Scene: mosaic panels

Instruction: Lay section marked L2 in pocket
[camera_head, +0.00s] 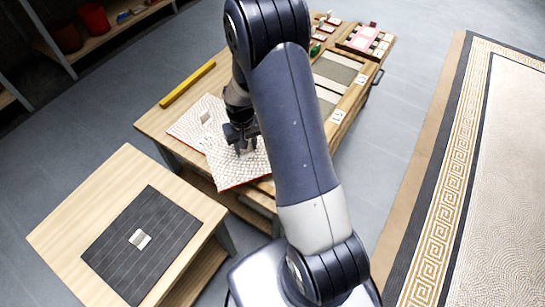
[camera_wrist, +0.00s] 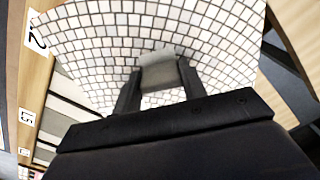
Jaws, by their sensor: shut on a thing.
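A white mosaic section (camera_head: 238,168) with a red edge lies at or just above the near part of the wooden worktable (camera_head: 160,122). In the wrist view the white tiled section (camera_wrist: 215,25) fans out beneath my gripper (camera_wrist: 160,75). My gripper (camera_head: 246,147) is shut on a pale block-like grip (camera_wrist: 160,70) on that section. A second white section (camera_head: 190,127) with its own small grip lies behind it, partly overlapped. A card reading L2 (camera_wrist: 37,33) shows on the wooden rim beside the tiles. I cannot tell whether the held section touches the surface below.
Grey strips (camera_head: 338,70) and label cards (camera_head: 337,116) lie along the table's right side. A yellow bar (camera_head: 187,84) lies on the back left edge. A dark mat (camera_head: 120,262) with a small pale block (camera_head: 140,238) is on the near side table. A pink panel (camera_head: 362,38) is at the far end.

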